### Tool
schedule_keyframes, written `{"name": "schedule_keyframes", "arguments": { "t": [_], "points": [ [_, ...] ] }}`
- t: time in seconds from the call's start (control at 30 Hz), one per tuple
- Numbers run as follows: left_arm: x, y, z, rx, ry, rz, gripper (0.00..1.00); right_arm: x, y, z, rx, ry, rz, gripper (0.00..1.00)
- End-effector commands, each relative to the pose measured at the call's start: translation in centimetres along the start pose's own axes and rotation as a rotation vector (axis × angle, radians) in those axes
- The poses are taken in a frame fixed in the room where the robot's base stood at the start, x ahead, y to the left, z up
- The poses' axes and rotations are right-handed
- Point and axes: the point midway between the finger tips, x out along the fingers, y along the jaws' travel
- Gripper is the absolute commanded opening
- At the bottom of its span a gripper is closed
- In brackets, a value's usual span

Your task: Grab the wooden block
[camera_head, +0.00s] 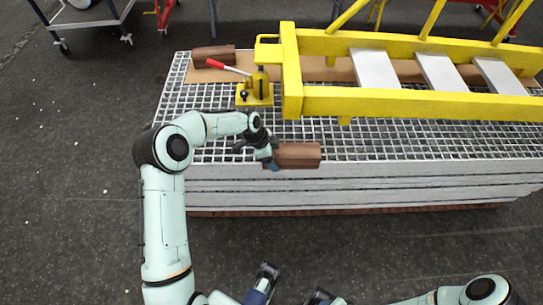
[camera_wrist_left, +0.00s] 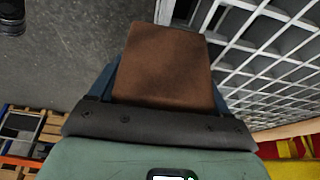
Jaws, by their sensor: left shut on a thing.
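The wooden block (camera_head: 298,156) is a brown block at the near edge of the grated table, left of the table's middle. My left gripper (camera_head: 272,159) reaches it from the left and is shut on its left end. In the left wrist view the block (camera_wrist_left: 165,65) sits between the blue fingers, its plain brown face filling the gap. Its left end is hidden by the fingers in the head view. I cannot tell whether it still touches the grating.
A second brown block (camera_head: 213,56) lies at the table's far left. A yellow boom frame (camera_head: 420,103) with grey rungs spans the back. Grating (camera_head: 400,140) in front of the boom is clear.

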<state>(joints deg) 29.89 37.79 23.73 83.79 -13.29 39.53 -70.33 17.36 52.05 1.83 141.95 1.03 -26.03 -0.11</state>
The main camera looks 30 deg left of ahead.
Motion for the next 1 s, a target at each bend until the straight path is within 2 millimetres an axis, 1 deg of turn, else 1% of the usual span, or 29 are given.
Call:
{"name": "schedule_keyframes", "arguments": {
  "t": [0.2, 0.23, 0.3, 0.53, 0.67, 0.77, 1.0],
  "points": [
    [-0.1, -0.1, -0.1, 0.000, 0.002, -0.003, 0.21, 0.0, 0.0, -0.1, 0.000, 0.001, 0.000, 0.43],
    [-0.1, -0.1, -0.1, 0.000, 0.002, -0.003, 0.80, 0.0, 0.0, -0.1, 0.000, 0.001, 0.000, 0.43],
    [-0.1, -0.1, -0.1, 0.000, 0.002, -0.003, 1.00, 0.0, 0.0, 0.0, 0.000, 0.001, 0.000, 0.43],
    [-0.1, -0.1, -0.1, 0.000, 0.001, -0.002, 1.00, 0.0, 0.0, 0.0, 0.000, 0.001, 0.000, 0.43],
    [-1.2, -0.1, -0.1, 0.000, 0.000, -0.004, 1.00, -0.2, -0.1, 0.2, -0.001, -0.006, 0.000, 0.43],
    [-2.9, -0.1, 0.0, -0.001, 0.000, -0.006, 1.00, -0.6, -0.2, 0.7, -0.002, -0.018, -0.001, 0.43],
    [-8.5, -0.1, -0.1, -0.001, 0.001, -0.007, 1.00, -1.4, -0.4, 1.5, -0.002, -0.041, 0.000, 0.43]
  ]
}}
